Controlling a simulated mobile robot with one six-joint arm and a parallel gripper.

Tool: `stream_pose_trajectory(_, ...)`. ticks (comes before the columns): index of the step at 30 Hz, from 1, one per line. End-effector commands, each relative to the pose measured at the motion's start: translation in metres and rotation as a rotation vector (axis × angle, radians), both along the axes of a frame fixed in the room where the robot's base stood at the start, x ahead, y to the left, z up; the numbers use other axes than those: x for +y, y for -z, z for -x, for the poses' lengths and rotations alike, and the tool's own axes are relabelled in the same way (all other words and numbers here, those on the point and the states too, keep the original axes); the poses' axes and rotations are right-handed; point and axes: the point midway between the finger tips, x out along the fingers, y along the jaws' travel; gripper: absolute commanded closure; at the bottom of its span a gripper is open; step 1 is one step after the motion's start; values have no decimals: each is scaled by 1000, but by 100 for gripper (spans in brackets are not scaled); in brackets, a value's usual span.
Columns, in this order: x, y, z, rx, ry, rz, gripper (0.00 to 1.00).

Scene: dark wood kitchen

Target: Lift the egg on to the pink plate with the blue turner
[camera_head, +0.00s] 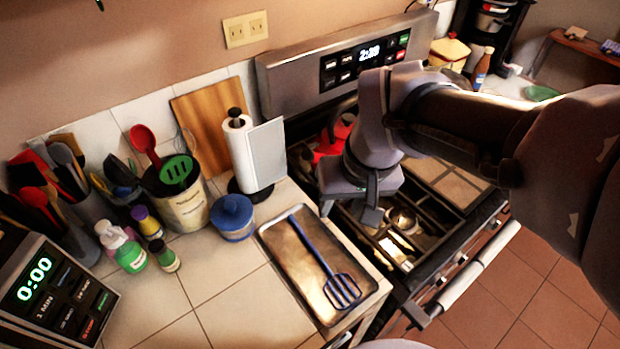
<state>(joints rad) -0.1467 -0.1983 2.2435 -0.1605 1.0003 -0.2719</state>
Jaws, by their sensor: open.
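The blue turner (327,268) lies on a metal tray (278,256) on the counter. Its slotted head points toward the tray's front right corner and its handle runs to the back left. My gripper (350,209) is open and empty, above the left edge of the stove, to the right of the turner's handle and apart from it. A small round pale shape (403,219) shows among the stove grates below my arm; I cannot tell whether it is the egg. I cannot make out a pink plate. My arm hides much of the stove.
The stove (447,267) is right of the tray. A paper towel stand (238,150), a blue lidded jar (232,217) and a utensil crock (185,205) stand behind and left of the tray. The counter (245,307) in front of the jar is clear.

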Motion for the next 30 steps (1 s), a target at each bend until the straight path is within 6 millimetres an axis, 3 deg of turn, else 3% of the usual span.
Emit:
stream_pose_trajectory(6,32,35,-52,152,-300,121,55)
stream_pose_trajectory(9,42,54,-64,192,-393,154,55)
stream_pose_trajectory(13,44,82,-67,205,-423,164,55)
stream_pose_trajectory(21,44,163,-67,205,-421,164,55)
stream_pose_trajectory(30,45,198,-67,203,-419,163,55)
